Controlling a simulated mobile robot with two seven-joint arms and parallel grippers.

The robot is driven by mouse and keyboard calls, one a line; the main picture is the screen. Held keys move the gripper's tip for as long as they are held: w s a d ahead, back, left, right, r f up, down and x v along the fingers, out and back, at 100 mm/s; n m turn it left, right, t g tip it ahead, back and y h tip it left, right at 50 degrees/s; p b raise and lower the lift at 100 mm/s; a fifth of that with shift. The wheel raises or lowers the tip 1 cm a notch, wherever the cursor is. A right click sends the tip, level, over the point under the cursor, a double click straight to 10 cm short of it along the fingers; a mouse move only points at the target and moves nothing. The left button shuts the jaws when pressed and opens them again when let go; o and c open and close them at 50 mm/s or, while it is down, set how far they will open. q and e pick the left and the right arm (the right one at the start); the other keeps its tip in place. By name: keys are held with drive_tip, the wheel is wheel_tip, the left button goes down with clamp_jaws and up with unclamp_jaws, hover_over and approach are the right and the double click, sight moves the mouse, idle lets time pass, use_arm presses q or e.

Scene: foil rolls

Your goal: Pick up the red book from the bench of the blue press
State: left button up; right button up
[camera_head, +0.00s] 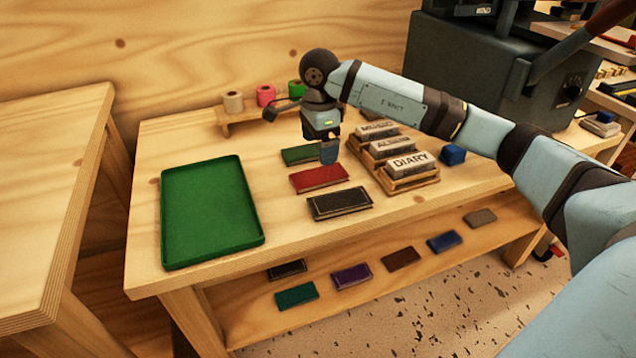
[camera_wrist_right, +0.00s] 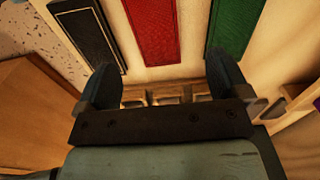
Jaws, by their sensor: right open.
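The red book (camera_head: 318,180) lies flat on the wooden bench (camera_head: 290,228), between a green book (camera_head: 300,155) and a black book (camera_head: 340,203). My right gripper (camera_head: 328,152) is above the bench near the green book and the far side of the red book. In the right wrist view, the red book (camera_wrist_right: 150,28) lies beyond my open, empty right gripper (camera_wrist_right: 163,72), lined up between its fingers. The black book (camera_wrist_right: 84,32) and green book (camera_wrist_right: 235,28) flank it there. The dark blue-grey press (camera_head: 480,75) stands at the back right. My left gripper is out of view.
A green tray (camera_head: 210,255) lies at the left. A wooden rack (camera_head: 412,184) with labelled blocks, including DIARY, stands right of the books. Foil rolls (camera_head: 266,95) sit on a stand behind. Several books lie on the lower shelf (camera_head: 250,325).

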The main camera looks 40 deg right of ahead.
sight(319, 175)
wheel_tip(319, 175, down, 3)
drive_tip(key=shift+r, duration=0.2)
drive_tip(key=f+b, duration=0.1)
drive_tip(key=f, duration=0.2)
drive_tip(key=f+b, duration=0.1)
drive_tip(key=f, duration=0.1)
drive_tip(key=shift+s+a+b, duration=0.15)
drive_tip(key=shift+s+b, duration=0.1)
drive_tip(key=shift+b, duration=0.05)
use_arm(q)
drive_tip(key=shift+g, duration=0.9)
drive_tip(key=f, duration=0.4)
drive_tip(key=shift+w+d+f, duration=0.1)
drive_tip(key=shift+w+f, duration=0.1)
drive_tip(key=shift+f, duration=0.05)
use_arm(e)
drive_tip(key=shift+r, duration=0.1)
drive_tip(key=shift+c, duration=0.2)
drive_tip(key=c, duration=1)
